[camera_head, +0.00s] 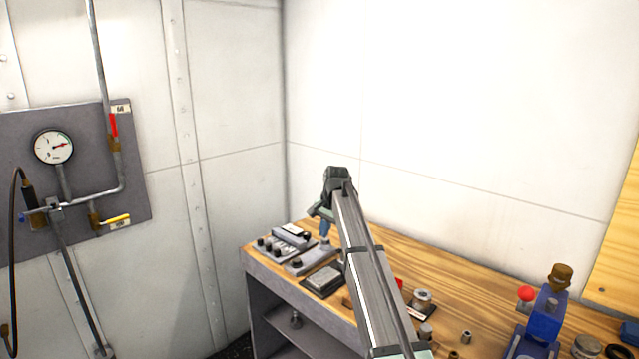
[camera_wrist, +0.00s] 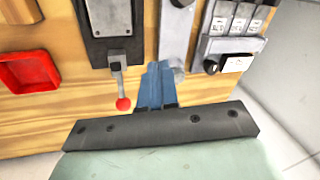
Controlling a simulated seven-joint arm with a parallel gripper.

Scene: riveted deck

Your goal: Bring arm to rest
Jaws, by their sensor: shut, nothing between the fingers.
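My arm (camera_head: 362,270) stretches out over the wooden workbench (camera_head: 480,283) toward its far left end. My gripper (camera_head: 325,230) points down above the grey devices there, its blue fingers partly behind the arm's end. In the wrist view the blue fingers (camera_wrist: 157,85) are together with nothing between them. They appear over the bench beside a red-knobbed lever (camera_wrist: 122,103) and a grey plate (camera_wrist: 177,35). I cannot tell the exact gap between the fingertips and the surface.
A switch box (camera_wrist: 232,38) and a red tray (camera_wrist: 28,70) lie near the gripper. A blue device (camera_head: 545,310) and several small metal parts stand at the bench's right. A gauge panel (camera_head: 85,165) hangs on the left wall. Space above the bench is clear.

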